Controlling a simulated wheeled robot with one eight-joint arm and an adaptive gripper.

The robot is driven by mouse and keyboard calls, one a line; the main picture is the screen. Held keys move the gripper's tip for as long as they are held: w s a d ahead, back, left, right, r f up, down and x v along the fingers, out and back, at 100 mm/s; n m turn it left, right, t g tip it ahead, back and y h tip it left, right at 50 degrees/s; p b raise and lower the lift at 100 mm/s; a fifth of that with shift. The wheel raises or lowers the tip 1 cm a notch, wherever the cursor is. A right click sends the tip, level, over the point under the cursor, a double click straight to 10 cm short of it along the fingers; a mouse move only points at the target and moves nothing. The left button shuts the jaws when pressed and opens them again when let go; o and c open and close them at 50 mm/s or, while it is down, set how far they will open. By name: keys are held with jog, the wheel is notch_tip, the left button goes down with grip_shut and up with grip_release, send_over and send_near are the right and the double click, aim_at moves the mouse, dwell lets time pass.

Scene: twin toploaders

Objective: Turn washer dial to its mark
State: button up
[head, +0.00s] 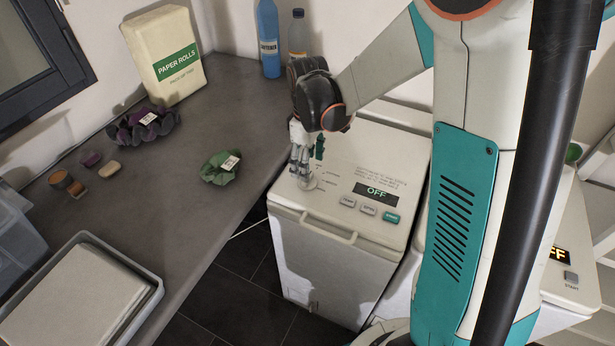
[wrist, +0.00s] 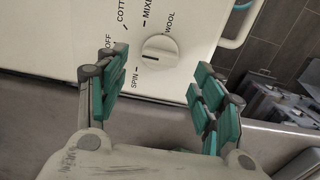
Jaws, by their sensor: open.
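The washer (head: 310,225) is a white top-loader, with its display (head: 376,193) reading OFF. Its round white dial (head: 306,183) sits at the left of the top panel, partly hidden by my gripper (head: 303,165) in the head view. In the wrist view the dial (wrist: 160,53) shows between the fingers of my gripper (wrist: 160,72), which is open and pointed at it. A finger is on each side, and no contact is clear. Around the dial I read OFF, a cut-off COTT, MIXE, WOOL and SPIN. A short dark line on the dial's face faces left in the wrist view.
Buttons (head: 369,209) sit right of the dial. A second machine (head: 570,265) stands right, partly behind my arm. The grey counter (head: 225,110) at left holds a paper rolls box (head: 168,55), bottles (head: 268,40), a green cloth (head: 220,167), a dark cloth (head: 142,128) and a tray (head: 80,295).

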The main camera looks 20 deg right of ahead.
notch_tip(320, 180, down, 5)
jog(key=shift+r+b, duration=0.1)
jog(key=shift+b, duration=0.5)
jog(key=c, duration=1)
